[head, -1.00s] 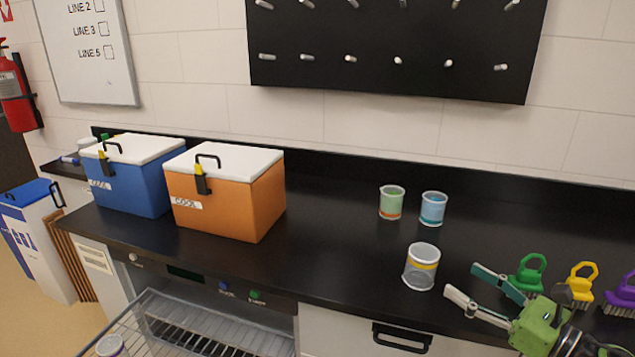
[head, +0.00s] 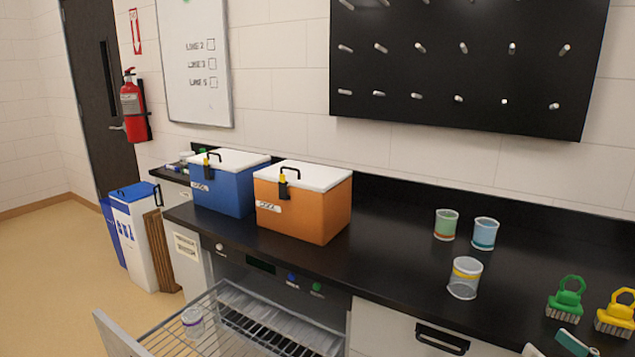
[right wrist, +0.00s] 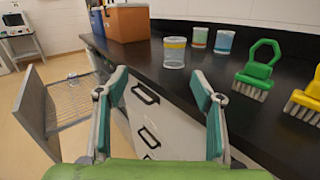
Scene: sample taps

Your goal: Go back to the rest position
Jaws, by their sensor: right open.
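My right gripper (right wrist: 158,85) is open and empty in the right wrist view, with its two fingers spread in front of the counter's drawer fronts. In the head view only the tips of my right gripper (head: 553,347) show at the bottom right edge, below the green brush. My left gripper is in no view. A clear cup with a yellow band (head: 464,278) stands upright on the black counter (head: 400,225), apart from the gripper. A green cup (head: 446,224) and a blue cup (head: 485,233) stand behind it.
A wire rack (head: 170,345) is pulled out at the lower left, with a purple-banded cup (head: 192,322) on it. A blue cooler (head: 225,190) and an orange cooler (head: 315,215) stand on the counter. A green brush (head: 566,300) and a yellow brush (head: 615,314) are at right. Floor (head: 50,260) shows clear at left.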

